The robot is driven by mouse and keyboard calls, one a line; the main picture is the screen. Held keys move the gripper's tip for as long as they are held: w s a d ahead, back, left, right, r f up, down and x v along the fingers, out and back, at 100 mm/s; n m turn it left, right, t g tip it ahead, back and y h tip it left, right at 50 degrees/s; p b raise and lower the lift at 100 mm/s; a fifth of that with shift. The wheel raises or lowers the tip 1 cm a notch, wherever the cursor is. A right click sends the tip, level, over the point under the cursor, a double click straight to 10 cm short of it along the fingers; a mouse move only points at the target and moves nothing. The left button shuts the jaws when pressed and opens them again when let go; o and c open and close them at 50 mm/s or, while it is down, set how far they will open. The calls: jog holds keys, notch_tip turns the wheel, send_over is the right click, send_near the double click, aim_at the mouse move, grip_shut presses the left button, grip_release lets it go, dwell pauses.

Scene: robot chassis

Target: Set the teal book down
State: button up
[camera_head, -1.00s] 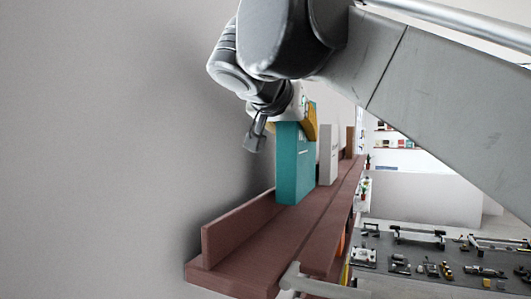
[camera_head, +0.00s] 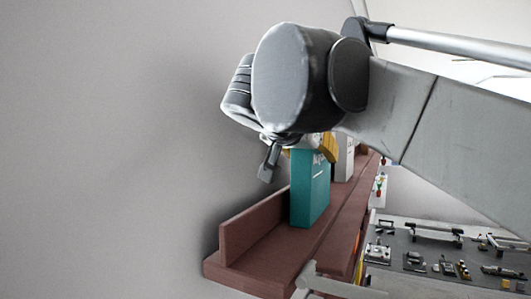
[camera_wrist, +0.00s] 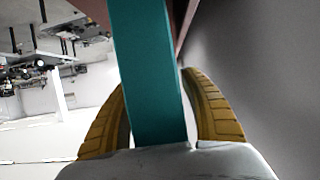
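The teal book (camera_head: 310,190) stands upright over the reddish-brown wall shelf (camera_head: 245,277) in the head view. Its lower edge is at the shelf board; I cannot tell whether it rests on it or hangs just above. My gripper (camera_head: 318,148) is at the book's top, partly hidden behind my arm. In the wrist view the teal book (camera_wrist: 150,60) runs between the two yellow fingers of my gripper (camera_wrist: 152,82), whose tips close in against its sides.
A white book (camera_head: 344,160) stands behind the teal one, farther along the shelf. A raised brown ledge (camera_head: 245,232) runs along the wall side. The near end of the shelf is bare. A grey tool board (camera_head: 430,262) lies at the lower right.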

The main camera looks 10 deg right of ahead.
jog(key=b+v, duration=0.2)
jog(key=v, duration=1)
jog(key=shift+r, duration=0.2)
